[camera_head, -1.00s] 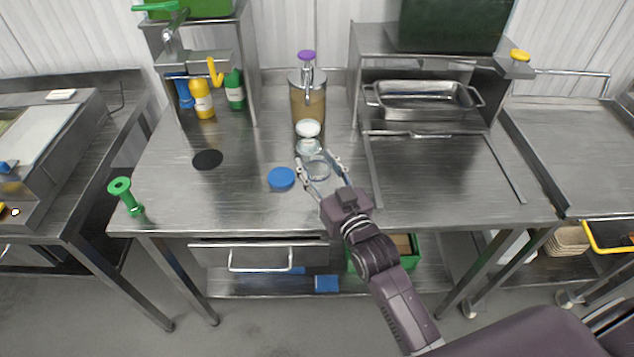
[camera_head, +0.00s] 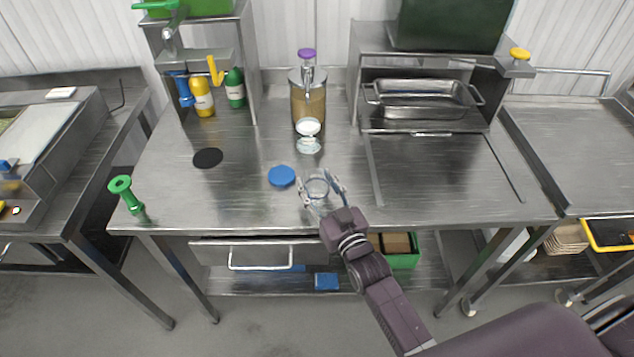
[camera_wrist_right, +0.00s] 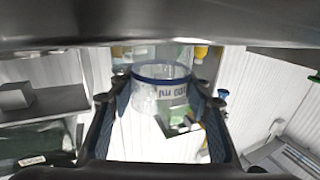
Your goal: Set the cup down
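The cup (camera_head: 317,188) is clear, with a blue rim and printed markings that show in the right wrist view (camera_wrist_right: 160,72). My right gripper (camera_head: 320,186) is shut on the cup, one finger on each side, near the front of the steel table (camera_head: 240,205). The wrist view also shows both fingers (camera_wrist_right: 160,105) along the cup's sides. I cannot tell whether the cup's base touches the table. My left gripper is not in view.
A blue disc (camera_head: 281,176) lies just left of the cup and a black disc (camera_head: 208,158) farther left. A dispenser (camera_head: 307,100) with brownish contents stands behind, with a white round piece (camera_head: 308,127) before it. A metal pan (camera_head: 420,98) sits back right.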

